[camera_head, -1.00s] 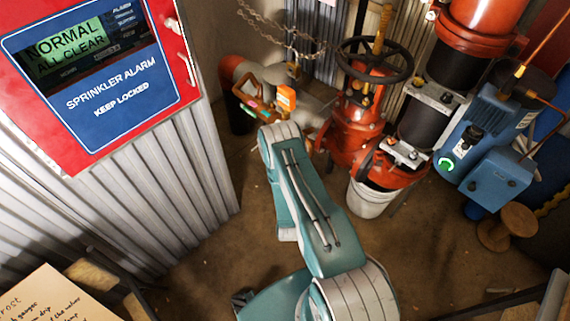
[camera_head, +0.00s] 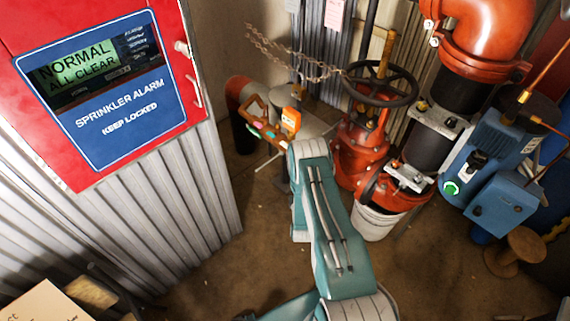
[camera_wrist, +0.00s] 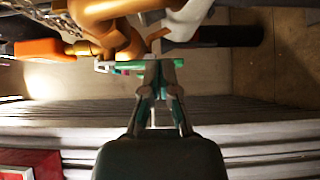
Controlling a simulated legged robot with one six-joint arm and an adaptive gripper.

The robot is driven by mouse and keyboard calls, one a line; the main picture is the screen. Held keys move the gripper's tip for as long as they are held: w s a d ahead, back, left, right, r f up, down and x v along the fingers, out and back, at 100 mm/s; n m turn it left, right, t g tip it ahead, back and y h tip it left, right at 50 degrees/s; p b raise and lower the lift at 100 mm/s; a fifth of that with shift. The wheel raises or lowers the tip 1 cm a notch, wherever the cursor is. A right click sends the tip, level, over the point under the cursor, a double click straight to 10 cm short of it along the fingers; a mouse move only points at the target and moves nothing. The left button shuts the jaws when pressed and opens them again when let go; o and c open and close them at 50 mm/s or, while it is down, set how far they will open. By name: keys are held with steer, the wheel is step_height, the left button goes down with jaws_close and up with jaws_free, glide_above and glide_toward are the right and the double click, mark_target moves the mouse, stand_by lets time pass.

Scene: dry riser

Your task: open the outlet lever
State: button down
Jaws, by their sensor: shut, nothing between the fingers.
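I cannot single out the outlet lever with certainty. The red valve body (camera_head: 356,152) with a black handwheel (camera_head: 381,84) stands behind my arm in the head view, above a white bucket (camera_head: 374,221). In the wrist view my gripper (camera_wrist: 159,66) is shut and empty. Its tips are beside a thin green strip (camera_wrist: 196,68), below orange-brown curved pipework (camera_wrist: 122,36) and a pale grey part (camera_wrist: 190,20). I cannot tell whether the tips touch them. In the head view my gripper is hidden behind my arm.
A red sprinkler alarm cabinet (camera_head: 112,95) stands at left above corrugated metal (camera_head: 130,225). A blue motor unit (camera_head: 495,150) and wooden spool (camera_head: 515,250) are at right. Floor (camera_head: 240,260) beside my arm is clear.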

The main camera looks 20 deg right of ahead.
steer(key=shift+w+a+r, duration=1.3)
steer(key=shift+w+r, duration=0.5)
steer(key=shift+w, duration=2.05)
steer(key=s+a, duration=0.2)
steer(key=a, duration=0.3)
steer(key=shift+s+a+f, duration=0.15)
steer(key=shift+a+f, duration=0.15)
steer(key=shift+f, duration=0.05)
